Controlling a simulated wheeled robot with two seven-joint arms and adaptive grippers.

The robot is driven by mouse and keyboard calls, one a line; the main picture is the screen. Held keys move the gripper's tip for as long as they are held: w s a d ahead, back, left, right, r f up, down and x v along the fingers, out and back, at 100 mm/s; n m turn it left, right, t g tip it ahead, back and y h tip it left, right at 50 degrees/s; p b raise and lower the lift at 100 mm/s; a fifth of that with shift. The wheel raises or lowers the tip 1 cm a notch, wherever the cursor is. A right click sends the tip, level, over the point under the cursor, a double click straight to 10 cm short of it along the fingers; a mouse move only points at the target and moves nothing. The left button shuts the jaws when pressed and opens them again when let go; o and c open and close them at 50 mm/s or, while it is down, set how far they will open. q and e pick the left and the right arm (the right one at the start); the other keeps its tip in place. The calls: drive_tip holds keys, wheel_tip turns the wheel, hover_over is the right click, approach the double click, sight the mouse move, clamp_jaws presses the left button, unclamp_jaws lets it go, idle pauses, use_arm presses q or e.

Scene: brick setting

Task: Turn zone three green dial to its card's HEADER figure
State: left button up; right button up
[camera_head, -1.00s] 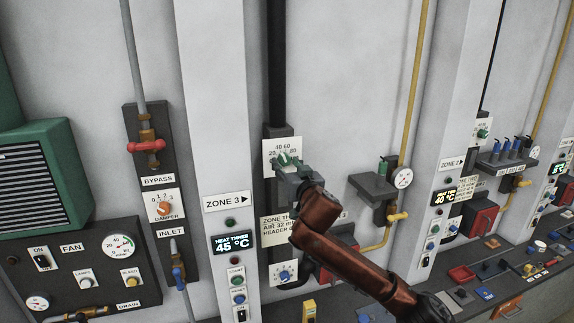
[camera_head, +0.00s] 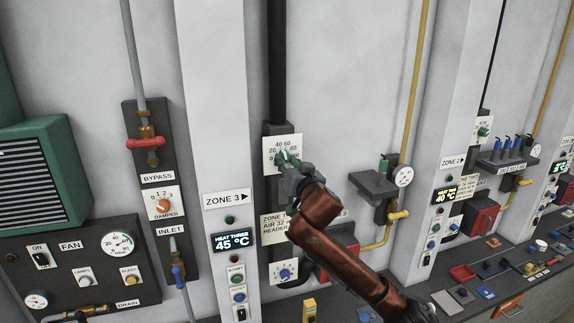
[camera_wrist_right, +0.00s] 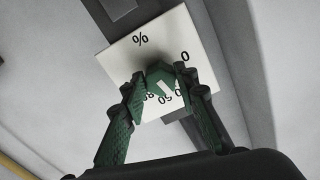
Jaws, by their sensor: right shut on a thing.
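My right gripper (camera_head: 290,161) is shut on the dial, with a green-padded finger on each side in the wrist view (camera_wrist_right: 162,84). The pointer's exact reading is not clear. My left gripper is not in view.
A zone 3 column with a 45 °C display (camera_head: 234,241) stands left of the card. A blue knob (camera_head: 285,274) is below the card. A red box (camera_head: 338,247) and a grey shelf (camera_head: 373,186) are to the right, partly near my arm.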

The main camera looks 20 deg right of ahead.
drive_tip(key=m+b, duration=0.1)
drive_tip(key=m, duration=0.2)
drive_tip(key=shift+a+f, duration=0.15)
drive_tip(key=shift+m+b, duration=0.3)
drive_tip(key=shift+m, duration=1.3)
drive_tip(key=shift+c, duration=0.2)
drive_tip(key=o, duration=1.2)
drive_tip(key=shift+r, duration=0.2)
drive_tip(key=shift+c, duration=0.2)
drive_tip(key=s, duration=1.2)
drive_tip(key=shift+d, duration=0.3)
